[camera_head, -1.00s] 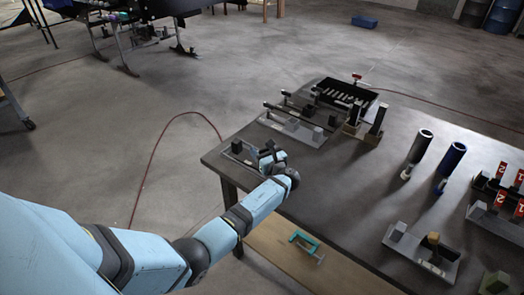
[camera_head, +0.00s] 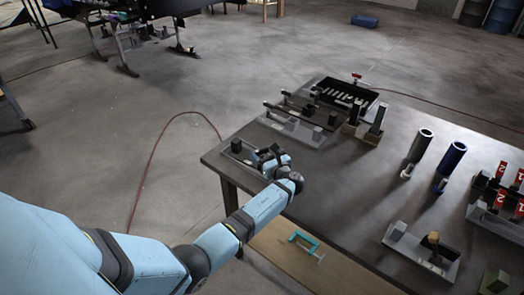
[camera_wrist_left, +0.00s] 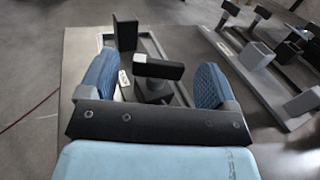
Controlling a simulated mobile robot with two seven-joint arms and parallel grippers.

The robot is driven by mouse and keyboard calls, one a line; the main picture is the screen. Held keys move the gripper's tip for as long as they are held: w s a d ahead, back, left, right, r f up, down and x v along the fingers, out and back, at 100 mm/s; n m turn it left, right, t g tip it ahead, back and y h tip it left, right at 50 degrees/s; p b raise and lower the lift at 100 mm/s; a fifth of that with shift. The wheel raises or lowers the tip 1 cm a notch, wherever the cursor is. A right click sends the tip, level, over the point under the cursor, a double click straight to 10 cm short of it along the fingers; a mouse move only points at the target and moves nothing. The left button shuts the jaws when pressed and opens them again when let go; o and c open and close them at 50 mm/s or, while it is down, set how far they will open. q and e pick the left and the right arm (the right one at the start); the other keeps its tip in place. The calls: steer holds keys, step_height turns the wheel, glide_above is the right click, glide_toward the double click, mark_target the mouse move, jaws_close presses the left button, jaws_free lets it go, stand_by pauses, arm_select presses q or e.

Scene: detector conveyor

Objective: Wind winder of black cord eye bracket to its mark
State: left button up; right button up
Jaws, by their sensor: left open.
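The black cord eye bracket (camera_head: 237,146) stands at the near left corner of the table, on a grey frame-like base. In the left wrist view, its upright black block (camera_wrist_left: 125,33) rises at the back of the base. The winder (camera_wrist_left: 158,70) is a black bar on a dark grey round post, with a small white label (camera_wrist_left: 124,80) beside it. My left gripper (camera_head: 264,156) is at the bracket. In the left wrist view, its blue-padded fingers (camera_wrist_left: 153,83) are open on either side of the winder, with gaps to both pads. My right gripper is not in view.
A similar bracket fixture (camera_head: 292,129) stands close behind, with a black tray (camera_head: 345,95) beyond it. More fixtures are at the right. The table (camera_head: 340,190) is bare in between.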

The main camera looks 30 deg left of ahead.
arm_select(q)
steer(key=v, duration=1.1)
steer(key=shift+s+d+b, duration=0.2)
steer(key=shift+d+b, duration=0.05)
steer(key=shift+b, duration=0.15)
